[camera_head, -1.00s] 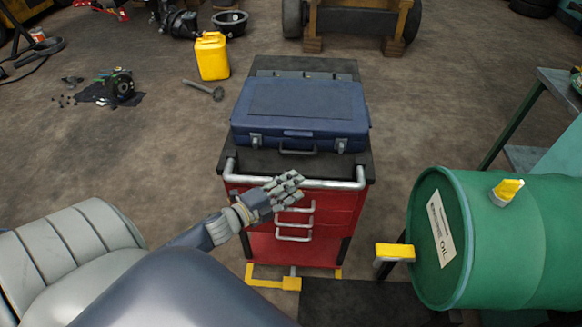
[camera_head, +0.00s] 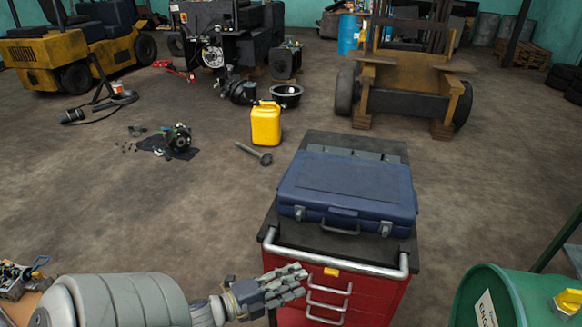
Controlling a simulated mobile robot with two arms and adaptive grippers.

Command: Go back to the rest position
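My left gripper (camera_head: 283,289) is in front of the red tool cart (camera_head: 378,299), at the lower middle of the head view. Its fingers look extended and hold nothing that I can see. How far apart they are is hard to tell from this angle. The fingers overlap the cart's left front in the picture, and I cannot tell whether they touch it. A closed blue case (camera_head: 347,186) lies on the cart's black top. My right gripper is not in view.
A green oil drum (camera_head: 520,297) is at the lower right. A yellow jerrycan (camera_head: 266,124) and a hammer-like tool (camera_head: 254,153) are on the floor behind the cart. Dark machine parts (camera_head: 176,141) lie further left. A stripped forklift (camera_head: 407,85) stands at the back.

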